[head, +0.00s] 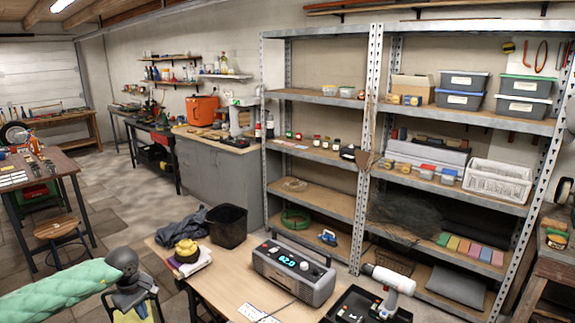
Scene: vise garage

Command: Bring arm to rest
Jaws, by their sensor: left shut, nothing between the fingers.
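My left arm (60,290) comes in from the lower left in a green quilted sleeve. It ends in a dark grey wrist and my left gripper (141,299), which is shut and empty. The gripper is in front of and left of the wooden table (222,272), apart from the things on it. My right arm and right gripper are not in view.
The table holds a grey radio (292,272), a black bin (226,226), a yellow object (187,250) on books, and a black tray (345,306) with a white-barrelled tool (389,280). A metal shelf (374,120) stands behind. Floor (130,190) is open at left, beyond a stool (56,228).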

